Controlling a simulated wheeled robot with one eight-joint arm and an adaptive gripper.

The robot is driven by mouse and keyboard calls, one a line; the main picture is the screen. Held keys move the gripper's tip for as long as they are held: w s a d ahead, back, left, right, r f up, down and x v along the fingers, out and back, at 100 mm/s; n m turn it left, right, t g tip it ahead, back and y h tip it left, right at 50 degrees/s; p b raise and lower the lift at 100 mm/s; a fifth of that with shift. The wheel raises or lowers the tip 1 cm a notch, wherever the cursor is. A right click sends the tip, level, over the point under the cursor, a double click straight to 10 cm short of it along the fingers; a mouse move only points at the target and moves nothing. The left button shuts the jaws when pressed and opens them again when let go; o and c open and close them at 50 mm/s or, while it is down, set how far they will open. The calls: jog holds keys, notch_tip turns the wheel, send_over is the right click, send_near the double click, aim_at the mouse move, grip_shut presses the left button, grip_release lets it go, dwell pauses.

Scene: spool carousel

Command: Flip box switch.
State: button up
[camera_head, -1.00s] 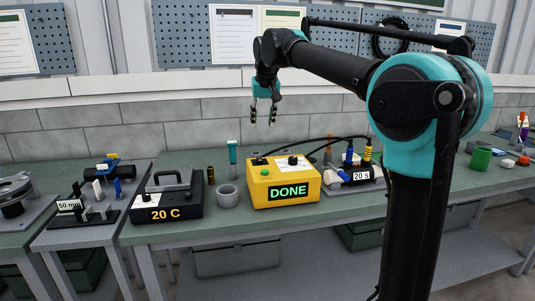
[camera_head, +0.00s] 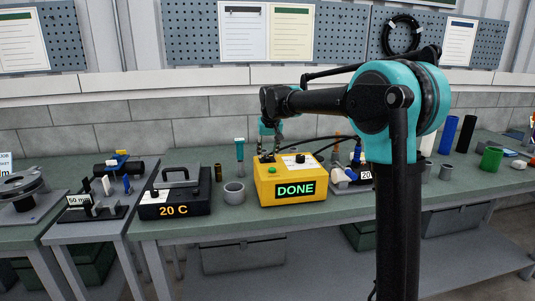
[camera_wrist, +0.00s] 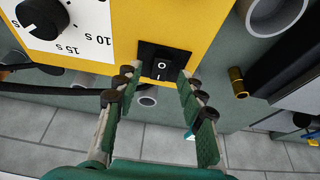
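The yellow box (camera_head: 263,192) stands on the green bench top, with a lit display (camera_head: 294,190) reading DONE, a green button (camera_head: 272,170) and a dial on top. Its black rocker switch (camera_wrist: 161,64), marked with a circle and a line, shows in the wrist view near the box's edge. My gripper (camera_head: 267,149) is pointing down at the box's rear left top corner, where the switch is. In the wrist view my gripper (camera_wrist: 158,75) has its two fingers apart, one to each side of the switch, with nothing between them. Contact with the switch cannot be told.
A black 20 C case (camera_head: 173,211) and a grey cup (camera_head: 233,194) stand left of the box. A teal-topped post (camera_head: 239,150) rises behind the cup. Cables and a device with a white label (camera_head: 366,175) lie to the right. A green cup (camera_head: 490,158) is farther right.

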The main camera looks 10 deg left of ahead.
jog(key=shift+w+f, duration=0.15)
jog(key=shift+f, duration=0.2)
jog(key=shift+c, duration=0.2)
grip_shut()
jog(key=shift+w+a+r+g+h, duration=0.15)
jog(key=shift+w+g, duration=0.1)
jog(key=shift+g, duration=0.25)
jog(key=shift+w+a+f+g+h, duration=0.1)
jog(key=shift+w+g+h, duration=0.1)
jog(key=shift+g, duration=0.3)
jog(key=shift+w+g+h, duration=0.2)
jog(key=shift+g+h, duration=0.05)
jog(key=shift+g, duration=0.85)
jog(key=shift+o, duration=0.2)
grip_release()
jog(key=shift+r, duration=0.15)
